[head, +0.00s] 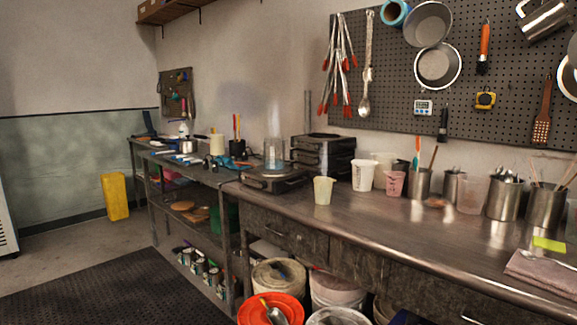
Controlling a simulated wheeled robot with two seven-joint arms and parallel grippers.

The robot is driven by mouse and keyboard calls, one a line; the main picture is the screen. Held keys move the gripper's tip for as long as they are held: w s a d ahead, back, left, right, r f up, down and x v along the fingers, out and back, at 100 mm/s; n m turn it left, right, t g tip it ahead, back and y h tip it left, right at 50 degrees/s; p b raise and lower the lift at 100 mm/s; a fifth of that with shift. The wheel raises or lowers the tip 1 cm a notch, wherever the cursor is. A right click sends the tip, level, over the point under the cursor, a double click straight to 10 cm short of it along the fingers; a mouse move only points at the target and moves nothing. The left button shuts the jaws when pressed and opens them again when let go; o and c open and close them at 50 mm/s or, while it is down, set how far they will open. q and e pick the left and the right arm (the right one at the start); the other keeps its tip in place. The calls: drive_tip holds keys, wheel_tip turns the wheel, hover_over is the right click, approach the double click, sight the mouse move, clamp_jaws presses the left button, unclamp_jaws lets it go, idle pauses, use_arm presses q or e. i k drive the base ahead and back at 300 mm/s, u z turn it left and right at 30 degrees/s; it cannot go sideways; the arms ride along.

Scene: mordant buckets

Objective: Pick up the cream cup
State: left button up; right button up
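A cream cup (323,190) stands upright near the front left of the steel workbench (400,222), close to the front edge. It is pale yellowish and widens toward the top. Nothing touches it. A larger white tub (363,176) stands to its right and a little behind. Neither of my grippers shows in the head view.
A black hot plate (272,181) with a clear beaker is left of the cup. Black stacked boxes (323,156), a pink cup (396,184) and several metal containers (503,199) line the back. A folded cloth (545,268) lies at the right. The bench front is mostly clear. Buckets (272,305) stand below.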

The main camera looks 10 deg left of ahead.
sight(323, 189)
drive_tip(key=u, duration=0.85)
drive_tip(key=i, duration=2.55)
drive_tip(key=z, duration=2.25)
